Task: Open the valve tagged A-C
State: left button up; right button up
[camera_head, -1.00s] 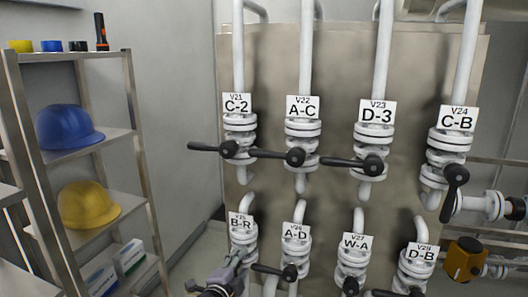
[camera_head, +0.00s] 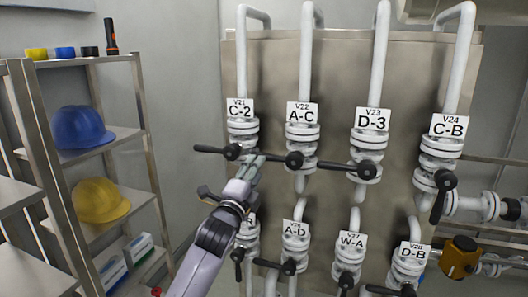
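The valve tagged A-C (camera_head: 301,137) is in the upper row, second from the left, on a white pipe. Its black lever (camera_head: 294,160) points left from its hub, roughly level. My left gripper (camera_head: 254,163) is raised from below, with its fingertips at the left end of that lever, just right of the C-2 valve's hub. The fingers overlap the lever end in the picture; I cannot tell whether they touch it or how far apart they are. My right gripper is not in view.
Valve C-2 (camera_head: 241,133) with a left-pointing lever is close on the left, and valve D-3 (camera_head: 368,143) on the right. Valve C-B (camera_head: 439,150) has its lever down. A lower valve row includes A-D (camera_head: 296,240). A shelf (camera_head: 108,140) with helmets stands left.

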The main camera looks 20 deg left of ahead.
aim_at(277, 157)
pick_arm(q)
jog(key=w+p, duration=0.1)
jog(key=w, duration=0.2)
jog(key=w+r+p, duration=0.1)
jog(key=w, duration=0.3)
jog(key=shift+w+d+r, duration=0.1)
jog(key=shift+w+r, duration=0.1)
jog(key=shift+c, duration=0.4)
grip_shut()
dwell(0.3)
